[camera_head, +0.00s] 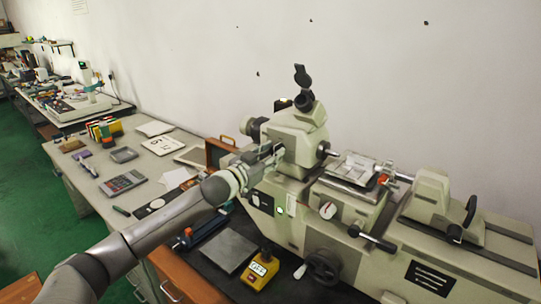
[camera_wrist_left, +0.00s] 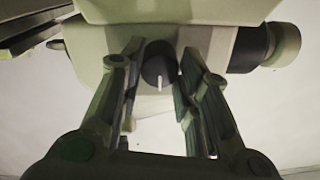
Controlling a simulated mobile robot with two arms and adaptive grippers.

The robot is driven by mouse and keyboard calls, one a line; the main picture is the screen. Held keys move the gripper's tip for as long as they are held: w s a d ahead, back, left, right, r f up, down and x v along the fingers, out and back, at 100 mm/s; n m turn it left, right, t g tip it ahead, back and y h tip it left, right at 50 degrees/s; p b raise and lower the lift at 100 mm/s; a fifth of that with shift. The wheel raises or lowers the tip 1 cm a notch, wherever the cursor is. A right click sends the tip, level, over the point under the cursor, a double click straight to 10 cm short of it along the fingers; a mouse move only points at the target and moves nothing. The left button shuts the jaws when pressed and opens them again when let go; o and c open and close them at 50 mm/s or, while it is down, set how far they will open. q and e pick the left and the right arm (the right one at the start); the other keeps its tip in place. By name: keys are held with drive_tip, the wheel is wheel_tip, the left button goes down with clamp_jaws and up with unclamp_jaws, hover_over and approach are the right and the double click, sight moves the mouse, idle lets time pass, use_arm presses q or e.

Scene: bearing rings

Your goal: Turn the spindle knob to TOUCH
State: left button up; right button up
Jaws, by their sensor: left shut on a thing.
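The spindle knob (camera_wrist_left: 159,66) is a small dark round knob with a white pointer line, on the cream machine's headstock (camera_head: 297,140). In the left wrist view the line points down toward the bottom of the picture. My left gripper (camera_head: 270,155) is at the headstock's left side. In the left wrist view (camera_wrist_left: 160,80) its two fingers stand on either side of the knob, shut on it. In the head view the gripper hides the knob. No TOUCH marking can be read. My right gripper is not in view.
A yellow device with a display (camera_head: 259,269) and a grey plate (camera_head: 229,250) lie before the machine. A handwheel (camera_head: 323,265) and a dial (camera_head: 328,210) sit on its front. A calculator-like device (camera_head: 123,183) lies on the bench to the left.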

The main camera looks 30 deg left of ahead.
use_arm(q)
drive_tip(key=shift+m, duration=0.3)
drive_tip(key=m, duration=0.3)
drive_tip(key=shift+m, duration=0.3)
drive_tip(key=m, duration=0.4)
drive_tip(key=shift+m, duration=0.3)
drive_tip(key=m, duration=0.4)
drive_tip(key=shift+m, duration=0.3)
drive_tip(key=m, duration=0.4)
drive_tip(key=shift+m, duration=0.4)
drive_tip(key=shift+h, duration=0.3)
drive_tip(key=o, duration=1)
